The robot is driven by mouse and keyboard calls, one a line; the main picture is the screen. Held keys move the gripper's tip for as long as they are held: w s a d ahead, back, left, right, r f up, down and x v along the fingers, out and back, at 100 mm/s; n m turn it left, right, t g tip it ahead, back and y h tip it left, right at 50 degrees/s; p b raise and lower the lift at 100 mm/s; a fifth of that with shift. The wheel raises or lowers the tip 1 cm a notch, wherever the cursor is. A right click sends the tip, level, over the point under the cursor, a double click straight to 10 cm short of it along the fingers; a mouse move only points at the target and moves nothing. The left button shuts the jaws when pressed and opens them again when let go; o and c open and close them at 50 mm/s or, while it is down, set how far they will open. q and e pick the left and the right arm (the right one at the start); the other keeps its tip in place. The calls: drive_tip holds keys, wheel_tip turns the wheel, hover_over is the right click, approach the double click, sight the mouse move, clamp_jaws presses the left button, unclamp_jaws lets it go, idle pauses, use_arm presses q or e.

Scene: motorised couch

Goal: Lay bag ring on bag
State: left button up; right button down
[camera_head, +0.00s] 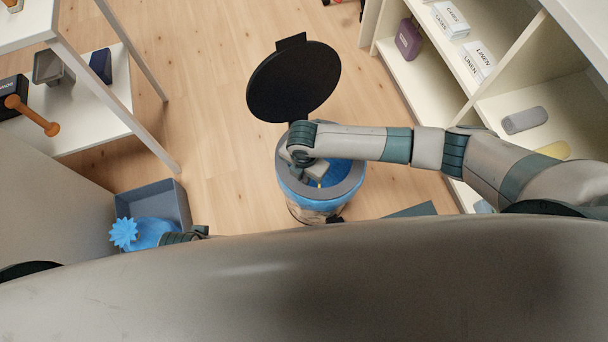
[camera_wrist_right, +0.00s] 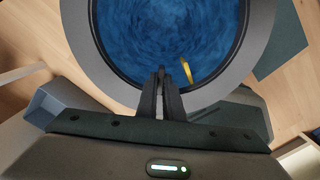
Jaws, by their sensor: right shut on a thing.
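The grey bag ring (camera_head: 352,190) is at the mouth of the round bin (camera_head: 312,211). Blue bag film (camera_head: 343,172) shows inside the ring and below its outer edge. In the right wrist view the ring (camera_wrist_right: 262,35) surrounds the blue bag (camera_wrist_right: 170,30). My right gripper (camera_head: 316,175) is over the ring's near-left part; its fingers (camera_wrist_right: 162,72) are closed together across the near rim. I cannot tell whether the ring touches the bag all round. My left gripper (camera_head: 198,233) is partly visible beside a tied blue bag (camera_head: 145,233); its fingers are unclear.
The black round lid (camera_head: 294,80) stands open behind the bin. A yellow strip (camera_wrist_right: 187,71) shows inside the ring. A grey-blue crate (camera_head: 170,197) is at left. White shelves (camera_head: 400,65) stand right, a white rack (camera_head: 110,95) left. Floor between is clear.

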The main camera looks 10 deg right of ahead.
use_arm(q)
drive_tip(key=shift+r, duration=0.2)
use_arm(e)
drive_tip(key=shift+s+f, duration=0.15)
drive_tip(key=shift+f, duration=0.05)
drive_tip(key=c, duration=1.8)
unclamp_jaws()
use_arm(q)
drive_tip(key=shift+f, duration=0.1)
use_arm(e)
drive_tip(key=shift+r+p, duration=0.35)
drive_tip(key=shift+r, duration=0.2)
use_arm(q)
wheel_tip(320, 180, down, 10)
drive_tip(key=p, duration=0.1)
drive_tip(key=shift+s+a+f+p, duration=0.15)
drive_tip(key=shift+f+p, duration=0.05)
drive_tip(key=shift+p, duration=0.1)
use_arm(e)
wheel_tip(320, 180, up, 16)
drive_tip(key=shift+r, duration=0.15)
